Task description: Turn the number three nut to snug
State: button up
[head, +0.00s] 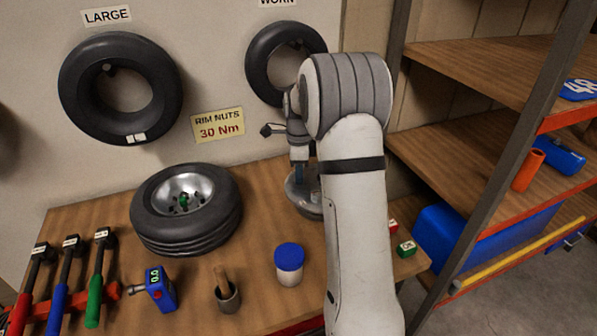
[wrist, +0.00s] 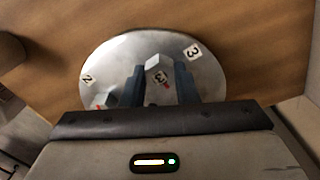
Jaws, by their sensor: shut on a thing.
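A round metal plate (head: 300,203) lies on the bench, partly hidden behind my arm. In the wrist view the plate (wrist: 122,62) carries tags "2" and "3". A second pale nut (wrist: 100,100) with a red mark sits near tag 2, partly hidden by my gripper. In the head view my gripper (head: 299,174) points down at the plate; the nut itself is hidden there.
A tyre on a silver rim (head: 187,235) lies left of the plate. Shelves (head: 470,150) rise at right.

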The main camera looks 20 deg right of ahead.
jog(key=o, duration=1)
jog(key=shift+r, duration=0.1)
notch_tip(320, 180, up, 7)
jog(key=shift+r+b, duration=0.2)
jog(key=shift+b, duration=0.1)
jog(key=shift+r, duration=0.15)
